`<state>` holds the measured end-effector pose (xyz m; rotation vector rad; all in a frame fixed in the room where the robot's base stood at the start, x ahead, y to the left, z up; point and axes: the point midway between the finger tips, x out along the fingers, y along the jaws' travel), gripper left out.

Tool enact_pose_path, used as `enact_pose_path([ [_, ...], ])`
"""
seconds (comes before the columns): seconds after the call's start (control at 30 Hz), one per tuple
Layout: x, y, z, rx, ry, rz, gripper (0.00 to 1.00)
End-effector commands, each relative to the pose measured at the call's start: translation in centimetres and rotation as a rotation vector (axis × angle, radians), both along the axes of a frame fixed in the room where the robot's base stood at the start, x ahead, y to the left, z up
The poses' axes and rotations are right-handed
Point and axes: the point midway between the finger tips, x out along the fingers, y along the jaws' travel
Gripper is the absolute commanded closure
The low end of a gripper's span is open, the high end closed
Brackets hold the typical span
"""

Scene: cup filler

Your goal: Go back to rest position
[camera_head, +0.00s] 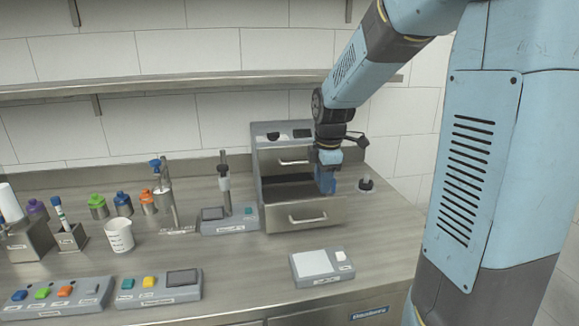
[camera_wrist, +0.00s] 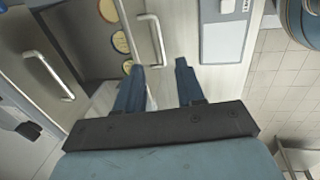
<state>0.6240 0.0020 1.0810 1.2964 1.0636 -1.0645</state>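My gripper (camera_head: 326,182) is at the right side of a grey drawer unit (camera_head: 261,190) on the steel counter. It points down, over or just beside the pulled-out drawer (camera_head: 305,216). In the wrist view my gripper (camera_wrist: 164,85) shows two blue fingers spread apart, with nothing clearly held between them. The drawer's handle (camera_wrist: 151,38) shows beyond the fingers in that view. Several round yellowish things (camera_wrist: 121,42) lie inside the open drawer. My arm bends down to the drawer unit from the upper right.
A white-topped scale (camera_head: 318,265) sits in front of the drawer. A beaker (camera_head: 119,236), a button panel (camera_head: 158,288), a second panel (camera_head: 55,301), and several coloured-cap bottles (camera_head: 122,204) stand to the left. A wall shelf (camera_head: 190,83) runs behind. The counter's middle front is fairly clear.

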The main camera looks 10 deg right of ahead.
Motion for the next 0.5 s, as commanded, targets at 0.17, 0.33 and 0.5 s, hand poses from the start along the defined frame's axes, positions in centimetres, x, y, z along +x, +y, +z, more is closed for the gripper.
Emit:
enact_pose_path([
  [0.17, -1.2, 0.3, 1.1, -0.001, -0.018, -0.079, 0.62],
  [0.33, -4.6, 0.6, 3.5, 0.018, -0.064, -0.301, 0.62],
  [0.5, -8.5, 0.7, 5.8, 0.070, -0.124, -0.557, 0.62],
])
